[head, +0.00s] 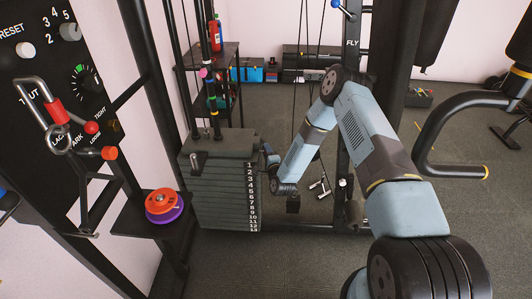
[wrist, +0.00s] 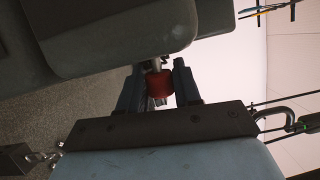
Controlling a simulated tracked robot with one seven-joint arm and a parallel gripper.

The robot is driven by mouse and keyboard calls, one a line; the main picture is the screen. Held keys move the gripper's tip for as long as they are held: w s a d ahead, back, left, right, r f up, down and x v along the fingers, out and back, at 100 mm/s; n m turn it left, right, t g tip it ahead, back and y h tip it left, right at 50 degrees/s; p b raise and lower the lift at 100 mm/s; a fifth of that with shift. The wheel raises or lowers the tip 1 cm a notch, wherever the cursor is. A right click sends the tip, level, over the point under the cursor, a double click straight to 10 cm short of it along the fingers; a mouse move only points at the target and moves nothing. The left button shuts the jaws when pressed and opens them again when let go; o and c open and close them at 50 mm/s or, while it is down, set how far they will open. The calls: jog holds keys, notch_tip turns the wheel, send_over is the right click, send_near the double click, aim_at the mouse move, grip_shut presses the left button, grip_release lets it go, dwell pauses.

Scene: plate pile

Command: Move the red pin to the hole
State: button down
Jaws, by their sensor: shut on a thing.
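The weight stack (head: 222,190) stands left of centre in the head view, with numbered plates down its right-hand face. My gripper (head: 268,157) is beside the upper part of that face. In the wrist view my gripper (wrist: 158,88) is shut on the red pin (wrist: 160,84), with a finger on either side of its red knob. The pin's metal end points toward a grey rounded plate (wrist: 125,35) just above it. I cannot tell whether the tip is inside a hole. The red pin cannot be made out in the head view, and the holes are too small to see.
Red and purple discs (head: 164,205) lie on a small dark shelf left of the stack. A black control panel (head: 50,75) with a red-sleeved hook is at the far left. A black frame post (head: 352,110) stands behind my arm. Open grey floor lies in front of the stack.

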jog(key=shift+d, duration=0.15)
jog(key=d, duration=0.8)
jog(key=shift+s+d, duration=0.15)
dwell(1.4)
dwell(0.3)
jog(key=shift+n, duration=0.4)
jog(key=shift+f, duration=0.15)
jog(key=shift+f, duration=1.8)
